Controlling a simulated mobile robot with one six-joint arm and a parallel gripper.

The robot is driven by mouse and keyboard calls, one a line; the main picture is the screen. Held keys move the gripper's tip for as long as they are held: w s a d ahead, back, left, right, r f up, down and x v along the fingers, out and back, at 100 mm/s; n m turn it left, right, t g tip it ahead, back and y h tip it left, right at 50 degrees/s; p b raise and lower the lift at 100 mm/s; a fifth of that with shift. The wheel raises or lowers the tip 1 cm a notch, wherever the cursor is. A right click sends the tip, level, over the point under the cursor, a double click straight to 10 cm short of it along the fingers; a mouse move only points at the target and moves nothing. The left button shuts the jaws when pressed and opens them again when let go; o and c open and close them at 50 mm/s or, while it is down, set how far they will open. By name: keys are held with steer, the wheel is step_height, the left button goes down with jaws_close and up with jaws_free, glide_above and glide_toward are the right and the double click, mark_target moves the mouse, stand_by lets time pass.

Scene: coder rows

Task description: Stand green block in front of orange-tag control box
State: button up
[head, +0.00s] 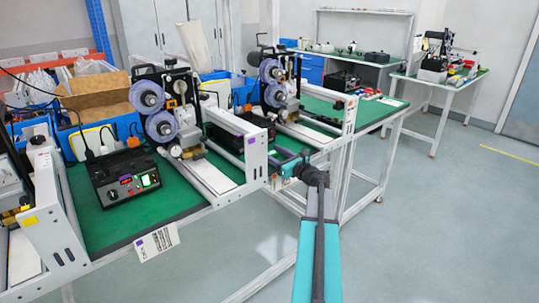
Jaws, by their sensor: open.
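A black control box (125,180) with a red display and a lit green switch sits on the green bench top at the left. A second black control box (238,130) sits further along, partly hidden by a white machine frame. A third dark control box (343,80) stands at the bench's far end. Several small coloured pieces (367,94) lie beside it; I cannot tell a green block among them. A small orange-looking tag (349,104) is on the far frame's end plate. My gripper (289,168) is open, near the bench's front edge; its fingers are small and partly hidden.
White machine frames (258,158) with purple reels (160,126) stand across the bench. A frame with a yellow tag (28,208) is at the near left. A white label card (157,242) hangs at the front edge. Another table (440,82) stands at the right; the floor between is clear.

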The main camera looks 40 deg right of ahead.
steer(key=s, duration=1.1)
steer(key=shift+s+a+f+b, duration=0.2)
steer(key=shift+s+a+b, duration=0.15)
steer(key=shift+a+b, duration=0.1)
